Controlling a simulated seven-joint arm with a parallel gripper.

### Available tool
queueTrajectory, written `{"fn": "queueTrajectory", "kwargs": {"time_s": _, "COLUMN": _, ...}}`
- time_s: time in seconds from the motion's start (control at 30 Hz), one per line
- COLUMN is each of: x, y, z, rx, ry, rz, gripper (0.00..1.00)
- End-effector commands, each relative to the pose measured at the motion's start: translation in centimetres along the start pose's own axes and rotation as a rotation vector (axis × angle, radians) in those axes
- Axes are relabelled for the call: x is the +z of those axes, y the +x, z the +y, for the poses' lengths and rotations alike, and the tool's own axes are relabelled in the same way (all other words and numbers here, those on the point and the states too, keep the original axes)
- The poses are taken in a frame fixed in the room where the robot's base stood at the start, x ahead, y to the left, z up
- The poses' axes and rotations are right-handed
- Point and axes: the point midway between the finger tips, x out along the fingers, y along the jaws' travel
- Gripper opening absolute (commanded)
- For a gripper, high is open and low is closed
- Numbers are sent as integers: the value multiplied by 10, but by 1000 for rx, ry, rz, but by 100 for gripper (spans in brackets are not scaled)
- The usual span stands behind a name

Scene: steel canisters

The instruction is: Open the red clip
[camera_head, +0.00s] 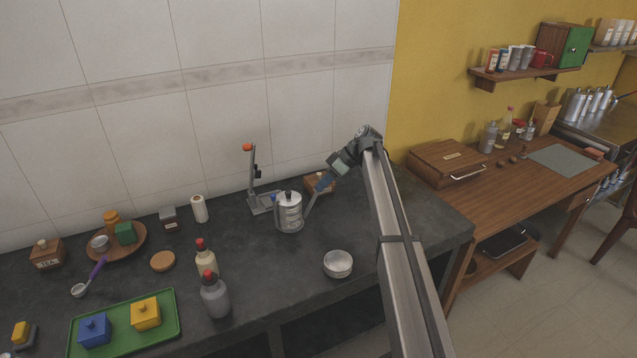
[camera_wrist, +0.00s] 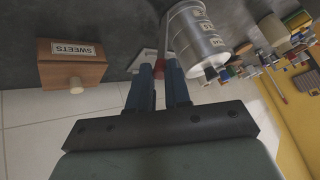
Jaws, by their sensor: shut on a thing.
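A steel canister (camera_head: 289,221) with banded sides and a wire bail stands on the dark counter. It also fills the upper middle of the wrist view (camera_wrist: 203,45), where its label is partly readable. The red clip (camera_wrist: 160,72) shows in the wrist view as a small red piece beside the canister, between my fingers. My gripper (camera_wrist: 162,75) is shut on it at the canister's side. In the head view my gripper (camera_head: 306,214) reaches down to the canister's right side, and the red clip cannot be made out there. The clip's far end is hidden.
A wooden SWEETS box (camera_wrist: 72,65) stands close to my gripper, at the back of the counter (camera_head: 320,183). A grey stand with an orange top (camera_head: 253,178) is left of the canister. A metal bowl (camera_head: 338,263) sits in front; bottles (camera_head: 214,294) stand front left.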

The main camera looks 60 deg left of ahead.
Motion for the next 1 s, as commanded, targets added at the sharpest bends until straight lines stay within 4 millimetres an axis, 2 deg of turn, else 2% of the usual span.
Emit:
{"fn": "queueTrajectory", "kwargs": {"time_s": 0.1, "x": 8, "y": 1, "z": 5, "rx": 2, "ry": 2, "rz": -10, "gripper": 0}}
{"fn": "queueTrajectory", "kwargs": {"time_s": 0.6, "x": 11, "y": 2, "z": 6, "rx": 2, "ry": 1, "rz": -12, "gripper": 0}}
{"fn": "queueTrajectory", "kwargs": {"time_s": 0.63, "x": 11, "y": 2, "z": 6, "rx": 2, "ry": 1, "rz": -13, "gripper": 19}}
{"fn": "queueTrajectory", "kwargs": {"time_s": 0.9, "x": 9, "y": 1, "z": 6, "rx": 1, "ry": 1, "rz": -9, "gripper": 44}}
{"fn": "queueTrajectory", "kwargs": {"time_s": 1.0, "x": 9, "y": 1, "z": 6, "rx": 2, "ry": 0, "rz": -8, "gripper": 44}}
